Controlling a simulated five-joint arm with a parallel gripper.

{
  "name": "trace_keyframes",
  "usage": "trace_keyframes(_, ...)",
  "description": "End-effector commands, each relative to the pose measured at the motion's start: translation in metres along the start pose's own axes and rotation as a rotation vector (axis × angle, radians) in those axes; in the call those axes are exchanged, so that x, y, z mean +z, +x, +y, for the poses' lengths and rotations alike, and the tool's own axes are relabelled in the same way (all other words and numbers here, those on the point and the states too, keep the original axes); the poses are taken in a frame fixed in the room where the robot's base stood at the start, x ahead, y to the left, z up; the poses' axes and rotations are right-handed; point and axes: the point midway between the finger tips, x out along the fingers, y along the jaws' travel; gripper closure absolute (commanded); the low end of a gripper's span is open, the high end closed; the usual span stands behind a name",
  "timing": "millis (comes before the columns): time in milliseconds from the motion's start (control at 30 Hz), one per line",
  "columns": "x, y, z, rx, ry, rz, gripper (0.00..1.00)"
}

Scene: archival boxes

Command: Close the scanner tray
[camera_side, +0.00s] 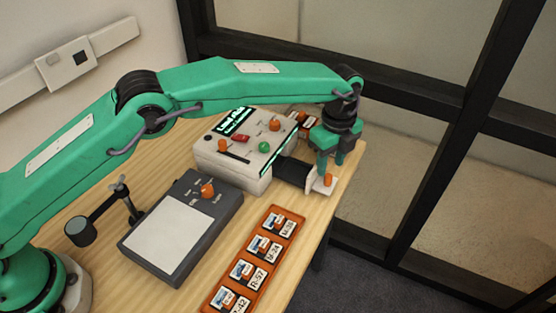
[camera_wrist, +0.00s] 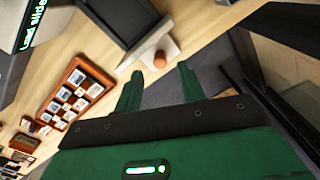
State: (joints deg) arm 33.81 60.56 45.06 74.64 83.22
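The white scanner (camera_side: 230,160) stands at the back of the table, with knobs and a lit green display on top. Its tray (camera_side: 291,174) sticks out of the right side, a dark slab with a white front plate (camera_side: 318,184) and an orange knob (camera_side: 328,179). In the wrist view the dark tray (camera_wrist: 118,22), white front and orange knob (camera_wrist: 160,59) lie just beyond my fingertips. My gripper (camera_side: 330,165) is above and beside the tray front, pointing down. Its two green fingers (camera_wrist: 156,82) are apart with nothing visible between them. Contact with the tray cannot be told.
An orange rack (camera_side: 273,250) of labelled slides lies in front of the scanner. A dark light pad (camera_side: 212,231) and a jointed stand with a round head (camera_side: 82,232) are to the left. The table's right edge is close to the tray, with a black-framed glass partition (camera_side: 420,180) beyond.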

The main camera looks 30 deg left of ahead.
Motion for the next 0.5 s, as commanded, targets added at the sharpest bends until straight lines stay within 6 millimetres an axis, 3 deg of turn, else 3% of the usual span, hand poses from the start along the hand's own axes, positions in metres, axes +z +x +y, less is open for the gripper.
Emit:
trace_keyframes(300, 0.000, 0.037, 0.001, 0.002, 0.000, 0.000, 0.60)
trace_keyframes(500, 0.000, 0.046, 0.000, 0.001, -0.001, 0.000, 0.60)
